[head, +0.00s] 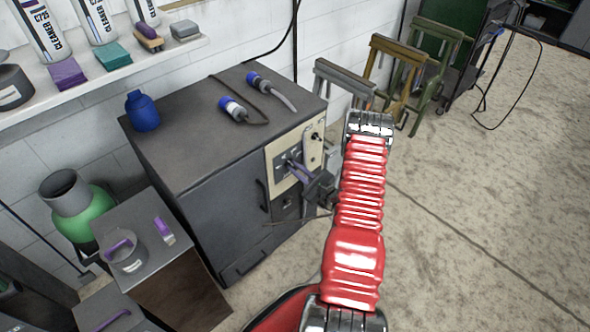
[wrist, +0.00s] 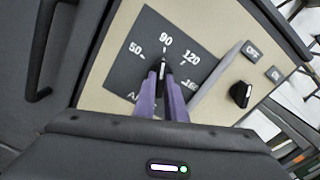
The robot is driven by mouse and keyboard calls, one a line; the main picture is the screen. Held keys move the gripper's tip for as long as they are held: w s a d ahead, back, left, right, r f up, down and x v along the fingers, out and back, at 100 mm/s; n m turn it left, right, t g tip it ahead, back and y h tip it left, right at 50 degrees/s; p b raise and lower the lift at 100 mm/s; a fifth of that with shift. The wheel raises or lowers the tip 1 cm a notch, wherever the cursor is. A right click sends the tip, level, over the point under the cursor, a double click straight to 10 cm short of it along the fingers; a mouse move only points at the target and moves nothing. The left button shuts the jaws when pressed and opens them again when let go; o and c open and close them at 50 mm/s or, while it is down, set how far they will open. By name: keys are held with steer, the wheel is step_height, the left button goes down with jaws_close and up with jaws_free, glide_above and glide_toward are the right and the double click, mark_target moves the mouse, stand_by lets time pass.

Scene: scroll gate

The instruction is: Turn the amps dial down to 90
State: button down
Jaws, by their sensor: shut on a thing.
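The amps dial (wrist: 163,68) is a black knob with a white pointer line on a dark scale plate (wrist: 140,45) marked 50, 90, 120 and a partly hidden 160. In the wrist view the pointer line points at or very close to the 90 mark. My gripper (wrist: 163,82) has its two purple fingers shut on the dial, one on each side of it. The lower part of the scale is hidden behind the fingers. In the head view my gripper (head: 296,167) reaches the beige panel (head: 283,155) on the front of the dark grey cabinet, and the dial itself is too small to make out.
A second black knob (wrist: 240,93) sits right of the dial, near OFF and ON labels (wrist: 254,50). A dark door handle (wrist: 45,60) is at the left. The grey cabinet (head: 210,150) carries a blue bottle (head: 142,112) and plugs (head: 232,108). Open floor (head: 480,190) lies right.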

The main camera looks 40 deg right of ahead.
steer(key=shift+f, duration=0.2)
steer(key=c, duration=1.8)
jaws_free()
steer(key=shift+r, duration=0.15)
steer(key=shift+s, duration=0.1)
steer(key=s, duration=1.3)
steer(key=shift+s+d, duration=0.15)
steer(key=shift+s, duration=0.15)
